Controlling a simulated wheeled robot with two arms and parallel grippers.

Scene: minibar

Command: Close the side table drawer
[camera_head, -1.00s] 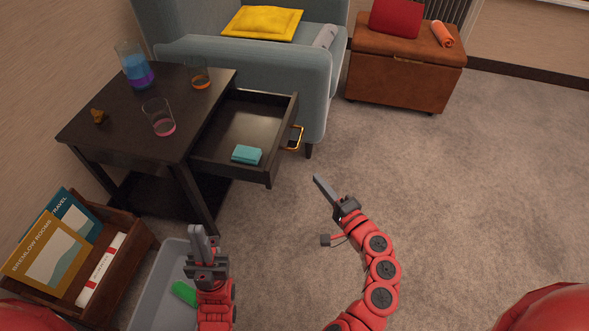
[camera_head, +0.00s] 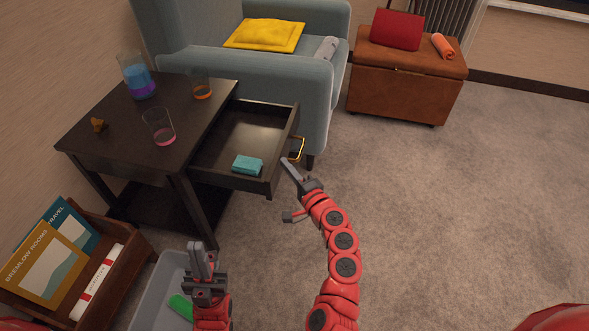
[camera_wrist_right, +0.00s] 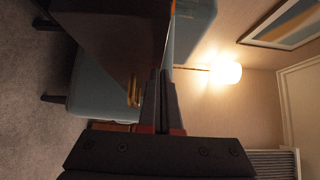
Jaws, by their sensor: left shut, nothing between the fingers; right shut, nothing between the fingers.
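The dark side table (camera_head: 100,150) stands at the left in the head view. Its drawer (camera_head: 283,150) is pulled out to the right, with a teal box (camera_head: 247,165) inside. A gold handle (camera_head: 298,148) is on the drawer front; it also shows in the right wrist view (camera_wrist_right: 132,92). My right gripper (camera_head: 286,164) is shut and empty, its tips at or very near the drawer front beside the handle; I cannot tell if they touch. My left gripper (camera_head: 199,250) is shut and empty, above the grey bin, away from the drawer.
Glasses (camera_head: 158,128) and a pitcher (camera_head: 138,80) stand on the tabletop. A blue-grey armchair (camera_head: 300,70) is close behind the drawer. A wooden book crate (camera_head: 130,262) and a grey bin (camera_head: 150,300) are at lower left. Carpet (camera_head: 460,210) at right is clear.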

